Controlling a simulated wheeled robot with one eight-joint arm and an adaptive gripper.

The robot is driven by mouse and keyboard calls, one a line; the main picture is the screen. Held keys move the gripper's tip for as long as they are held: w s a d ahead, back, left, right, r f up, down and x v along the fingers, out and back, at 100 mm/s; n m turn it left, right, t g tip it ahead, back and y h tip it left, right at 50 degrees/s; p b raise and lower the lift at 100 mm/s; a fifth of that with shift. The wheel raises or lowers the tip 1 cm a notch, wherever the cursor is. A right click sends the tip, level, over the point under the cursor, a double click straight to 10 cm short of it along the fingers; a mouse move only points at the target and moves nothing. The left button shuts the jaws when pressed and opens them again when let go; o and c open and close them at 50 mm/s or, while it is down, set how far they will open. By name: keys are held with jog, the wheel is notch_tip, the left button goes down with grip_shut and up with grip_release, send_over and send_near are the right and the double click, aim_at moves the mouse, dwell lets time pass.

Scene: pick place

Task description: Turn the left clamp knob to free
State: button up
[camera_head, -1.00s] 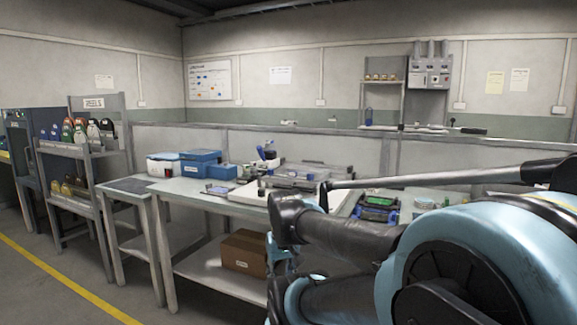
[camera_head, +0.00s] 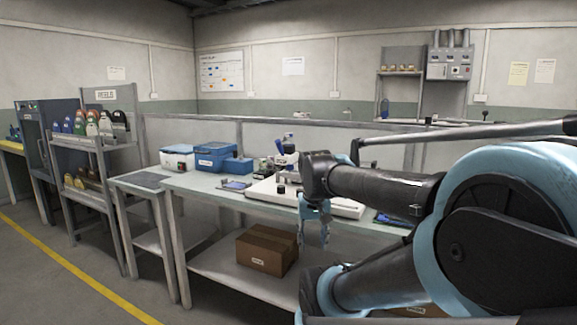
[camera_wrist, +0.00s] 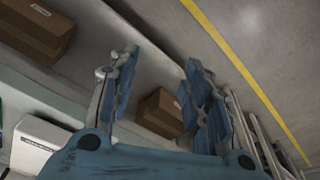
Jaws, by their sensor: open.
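A white fixture board (camera_head: 345,209) lies on the workbench in the head view, largely hidden behind my arm. A small dark knob (camera_head: 281,189) stands near its left end and looks like the left clamp knob, but its turn position is too small to read. My gripper (camera_head: 314,238) hangs in front of the bench's front edge, to the right of and below the knob, apart from it. In the wrist view my gripper (camera_wrist: 160,68) has its blue fingers spread with nothing between them. The knob cannot be made out in the wrist view.
Blue boxes (camera_head: 214,155) and a white-and-blue cooler (camera_head: 177,160) stand at the bench's left. A reel rack (camera_head: 95,150) stands farther left. The floor in front is clear.

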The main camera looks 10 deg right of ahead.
jog(key=w+a+r+m+h, duration=0.1)
jog(key=w+r+m, duration=0.3)
jog(key=w+r, duration=1.3)
jog(key=m+h, duration=0.2)
jog(key=m, duration=0.3)
send_near(291, 167)
jog(key=shift+t, duration=0.3)
jog(key=x, duration=0.4)
jog(key=w+x, duration=0.1)
jog(key=x, duration=0.3)
jog(key=shift+w+f, duration=0.1)
jog(key=shift+w, duration=0.1)
